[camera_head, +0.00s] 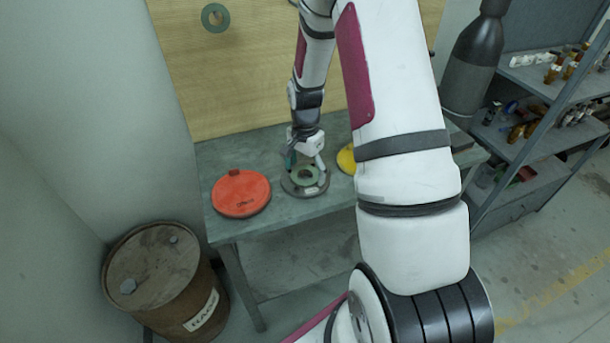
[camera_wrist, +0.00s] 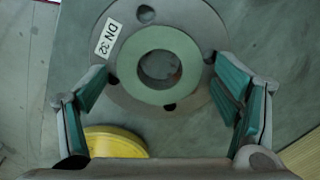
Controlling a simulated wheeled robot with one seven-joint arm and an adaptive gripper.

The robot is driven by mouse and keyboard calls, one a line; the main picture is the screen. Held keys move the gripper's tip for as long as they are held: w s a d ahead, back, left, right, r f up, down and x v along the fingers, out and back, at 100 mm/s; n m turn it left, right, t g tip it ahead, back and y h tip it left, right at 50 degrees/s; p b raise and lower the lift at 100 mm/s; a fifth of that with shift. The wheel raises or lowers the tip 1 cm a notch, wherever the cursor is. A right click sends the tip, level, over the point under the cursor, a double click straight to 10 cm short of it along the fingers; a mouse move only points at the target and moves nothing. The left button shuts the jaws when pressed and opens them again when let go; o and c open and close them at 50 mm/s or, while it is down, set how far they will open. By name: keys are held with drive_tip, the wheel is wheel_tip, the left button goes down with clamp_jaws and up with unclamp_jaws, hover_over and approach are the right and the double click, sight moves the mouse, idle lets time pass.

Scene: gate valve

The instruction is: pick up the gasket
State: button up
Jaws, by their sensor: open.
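The gasket, a flat green ring (camera_head: 297,178), lies on a round grey flange (camera_head: 312,191) on the workbench. In the wrist view the gasket (camera_wrist: 126,66) lies roughly in the middle of the flange (camera_wrist: 190,18), which has bolt holes and a "DN 32" label. My gripper (camera_head: 305,161) points down just above the gasket. In the wrist view my gripper (camera_wrist: 163,98) is open, with its green-padded fingers wide apart to the left and right, nothing between them. The gasket shows a little ahead of the fingertips. Whether the fingers touch the flange cannot be told.
An orange-red disc (camera_head: 241,193) lies on the workbench (camera_head: 270,222) left of the flange. A yellow round thing (camera_head: 346,159) lies to the right, partly hidden by my arm. Another green ring (camera_head: 215,18) hangs on the wooden board. A rusty barrel (camera_head: 155,270) stands at left.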

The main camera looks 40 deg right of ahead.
drive_tip(key=c, duration=1)
drive_tip(key=shift+c, duration=0.2)
drive_tip(key=shift+r, duration=0.85)
wheel_tip(320, 180, up, 2)
drive_tip(key=shift+w+r+b, duration=0.1)
drive_tip(key=shift+b, duration=0.3)
drive_tip(key=s+r, duration=0.1)
drive_tip(key=s, duration=1.5)
drive_tip(key=shift+r+b, duration=0.3)
